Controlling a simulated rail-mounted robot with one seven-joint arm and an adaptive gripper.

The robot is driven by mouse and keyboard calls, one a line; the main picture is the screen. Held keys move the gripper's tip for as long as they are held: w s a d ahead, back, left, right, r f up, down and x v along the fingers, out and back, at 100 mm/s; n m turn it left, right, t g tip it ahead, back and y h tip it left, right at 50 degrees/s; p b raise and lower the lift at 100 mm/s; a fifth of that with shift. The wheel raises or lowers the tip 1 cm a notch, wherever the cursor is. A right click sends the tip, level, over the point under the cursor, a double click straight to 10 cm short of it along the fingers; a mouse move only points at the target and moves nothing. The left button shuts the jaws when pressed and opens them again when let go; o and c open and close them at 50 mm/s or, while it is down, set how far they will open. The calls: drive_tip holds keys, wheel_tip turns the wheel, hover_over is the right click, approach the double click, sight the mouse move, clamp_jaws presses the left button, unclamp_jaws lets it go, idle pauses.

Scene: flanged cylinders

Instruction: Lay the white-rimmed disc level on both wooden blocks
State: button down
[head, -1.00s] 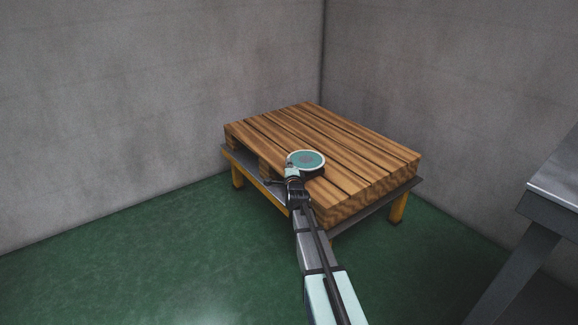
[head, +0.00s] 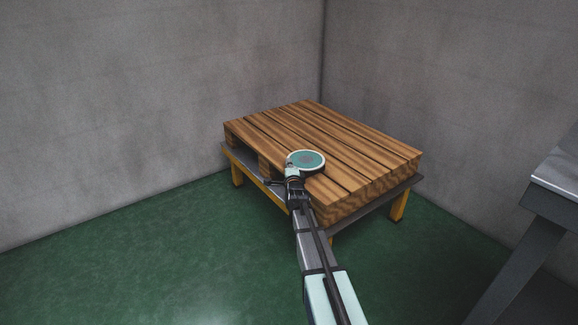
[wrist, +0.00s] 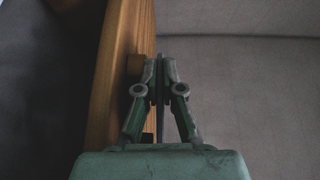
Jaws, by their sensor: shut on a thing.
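The disc (head: 307,160), with a green face and a pale rim, shows face-up in the head view over the near edge of a slatted wooden pallet (head: 345,140). My gripper (head: 291,174) is at its near left edge. In the wrist view my gripper (wrist: 158,78) is shut on a thin, dark strip seen edge-on, apparently the disc. The pallet's boards (wrist: 112,95) run close along the left there. I cannot tell whether the disc touches anything below. No two separate blocks can be made out; they may be hidden under the disc.
The pallet rests on a low grey-topped stand (head: 378,203) with yellow legs. A metal table (head: 556,185) stands at the right. Grey walls meet behind the pallet. The green floor (head: 130,260) at the left is clear.

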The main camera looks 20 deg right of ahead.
idle(0.5)
drive_tip(key=shift+r+p, duration=0.7)
drive_tip(key=shift+r, duration=1.3)
drive_tip(key=shift+f, duration=0.15)
